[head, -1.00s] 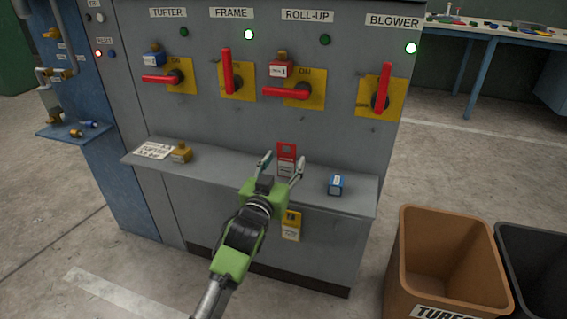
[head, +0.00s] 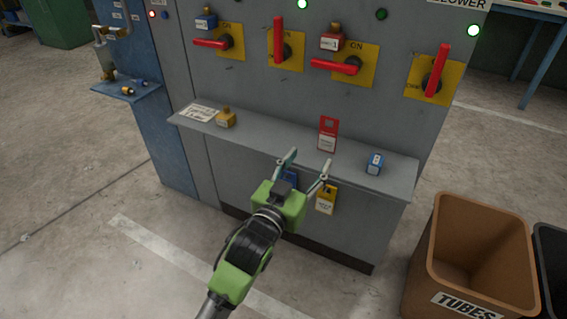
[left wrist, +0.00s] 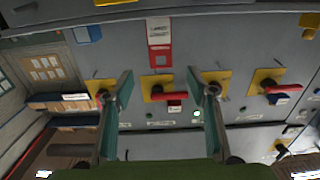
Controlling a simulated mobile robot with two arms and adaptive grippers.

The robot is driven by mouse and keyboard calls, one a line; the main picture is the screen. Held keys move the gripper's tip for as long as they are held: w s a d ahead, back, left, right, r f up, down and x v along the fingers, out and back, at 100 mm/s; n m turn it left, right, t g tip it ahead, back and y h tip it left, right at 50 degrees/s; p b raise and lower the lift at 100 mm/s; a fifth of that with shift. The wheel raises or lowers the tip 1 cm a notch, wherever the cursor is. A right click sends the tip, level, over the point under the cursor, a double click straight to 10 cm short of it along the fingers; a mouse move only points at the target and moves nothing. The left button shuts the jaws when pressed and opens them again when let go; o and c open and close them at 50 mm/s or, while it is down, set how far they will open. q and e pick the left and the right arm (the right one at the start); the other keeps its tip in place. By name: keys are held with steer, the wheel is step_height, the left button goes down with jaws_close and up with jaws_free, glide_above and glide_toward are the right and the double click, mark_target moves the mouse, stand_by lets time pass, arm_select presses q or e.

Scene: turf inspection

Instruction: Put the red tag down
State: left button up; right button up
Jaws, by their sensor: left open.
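The red tag (head: 328,134) with a white label stands upright on the grey ledge (head: 260,138) of the control cabinet, against the panel. It also shows at the top of the left wrist view (left wrist: 160,45). My left gripper (head: 307,161) is open and empty, in front of the ledge. Its fingers are apart from the tag, below and to its left in the head view. In the left wrist view the two fingers (left wrist: 160,88) are spread wide with nothing between them. My right gripper is not in view.
A brass padlock (head: 226,118) and a white sign (head: 199,113) lie on the ledge's left part, a blue padlock (head: 375,163) on its right. A yellow tag (head: 326,199) hangs below. A brown TUBES bin (head: 440,240) stands at right. Red switch handles line the panel above.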

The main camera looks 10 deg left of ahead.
arm_select(q)
steer(key=s+a+f+n+g+y, duration=0.15)
steer(key=s+a+f+g, duration=0.35)
steer(key=f, duration=0.7)
steer(key=s+a+f+g+y, duration=0.2)
steer(key=s+a+f, duration=0.4)
steer(key=f, duration=0.5)
steer(key=s+a+f+g+y, duration=0.1)
steer(key=s+a+f+g, duration=0.2)
steer(key=s+f, duration=0.3)
steer(key=s+a+f+g+y, duration=0.1)
steer(key=s+a+f+g, duration=0.2)
steer(key=s, duration=1.1)
step_height(320, 180, down, 3)
steer(key=shift+s+f+g, duration=0.15)
steer(key=shift+s+g, duration=0.15)
steer(key=shift+g, duration=0.3)
